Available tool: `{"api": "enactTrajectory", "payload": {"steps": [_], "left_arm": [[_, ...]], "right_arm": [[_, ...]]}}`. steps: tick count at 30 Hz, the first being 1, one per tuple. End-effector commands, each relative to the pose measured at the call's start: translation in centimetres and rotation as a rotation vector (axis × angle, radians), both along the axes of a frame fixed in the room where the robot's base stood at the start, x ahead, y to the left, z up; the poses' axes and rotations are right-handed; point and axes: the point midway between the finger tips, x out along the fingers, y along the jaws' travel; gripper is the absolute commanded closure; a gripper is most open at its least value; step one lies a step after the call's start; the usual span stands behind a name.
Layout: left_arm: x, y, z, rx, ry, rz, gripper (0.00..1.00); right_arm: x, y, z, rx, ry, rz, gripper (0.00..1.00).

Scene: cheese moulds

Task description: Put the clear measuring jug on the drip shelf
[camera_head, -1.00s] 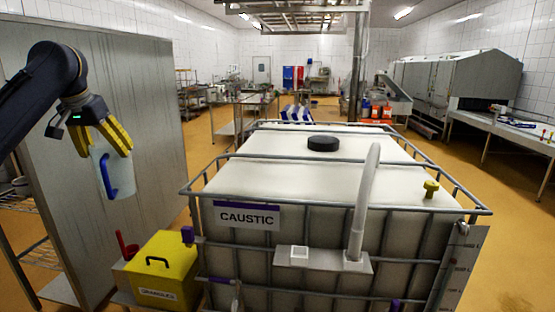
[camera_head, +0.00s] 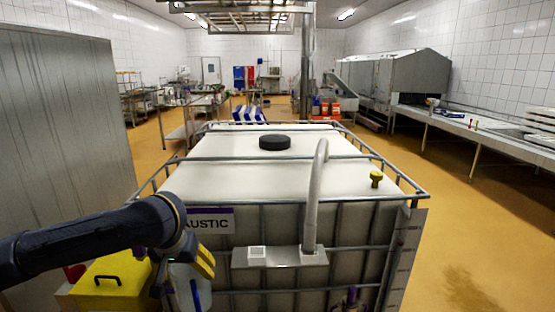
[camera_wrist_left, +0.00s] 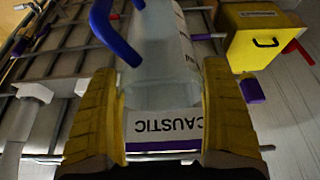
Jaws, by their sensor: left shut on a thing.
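The clear measuring jug (camera_head: 180,287) has a blue handle and is at the bottom left of the head view, partly covered by my left arm and cut off by the frame. My left gripper (camera_head: 190,268) has yellow fingers and is shut on it, in front of the caustic tank. In the left wrist view the jug (camera_wrist_left: 160,75) is see-through between the two yellow fingers, its blue handle at the top, the tank's label showing through it. I cannot make out a drip shelf with certainty. My right gripper is not in view.
The caged white caustic tank (camera_head: 240,185) fills the middle, with a grey hose and front ledge (camera_head: 280,257). A yellow box (camera_head: 105,285) sits left of my gripper. A tall steel panel (camera_head: 60,130) stands at left. Floor (camera_head: 480,230) at right is clear.

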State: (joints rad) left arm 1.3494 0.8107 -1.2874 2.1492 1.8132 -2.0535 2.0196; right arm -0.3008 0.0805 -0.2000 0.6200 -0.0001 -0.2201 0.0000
Motion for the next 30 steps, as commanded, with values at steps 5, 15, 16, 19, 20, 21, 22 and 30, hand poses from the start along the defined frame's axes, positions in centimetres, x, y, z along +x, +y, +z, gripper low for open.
{"api": "enactTrajectory", "payload": {"steps": [5, 15, 16, 19, 20, 21, 22, 30], "left_arm": [[-1.3, -1.7, -2.8, 0.000, 0.001, -0.050, 0.67], [-3.6, -2.3, -2.5, 0.000, -0.008, -0.077, 0.67], [-4.0, -2.3, -2.3, 0.000, -0.007, -0.077, 0.67], [-5.3, -2.3, -1.7, 0.000, -0.007, -0.076, 0.67], [-5.6, -2.3, -1.6, 0.000, -0.005, -0.076, 0.67], [-6.0, -2.2, -1.5, 0.001, -0.004, -0.074, 0.67], [-6.2, -2.2, -1.4, 0.001, -0.003, -0.074, 0.67], [-6.7, -2.2, -1.3, -0.002, -0.001, -0.072, 0.67]], "right_arm": [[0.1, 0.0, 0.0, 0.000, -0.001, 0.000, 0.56], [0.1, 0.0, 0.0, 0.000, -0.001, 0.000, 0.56], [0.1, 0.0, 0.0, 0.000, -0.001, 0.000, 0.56], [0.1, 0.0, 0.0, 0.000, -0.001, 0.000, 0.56], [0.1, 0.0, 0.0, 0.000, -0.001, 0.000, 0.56], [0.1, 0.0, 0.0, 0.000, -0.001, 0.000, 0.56], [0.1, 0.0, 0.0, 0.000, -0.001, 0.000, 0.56], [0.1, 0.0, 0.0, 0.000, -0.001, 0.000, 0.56]]}}
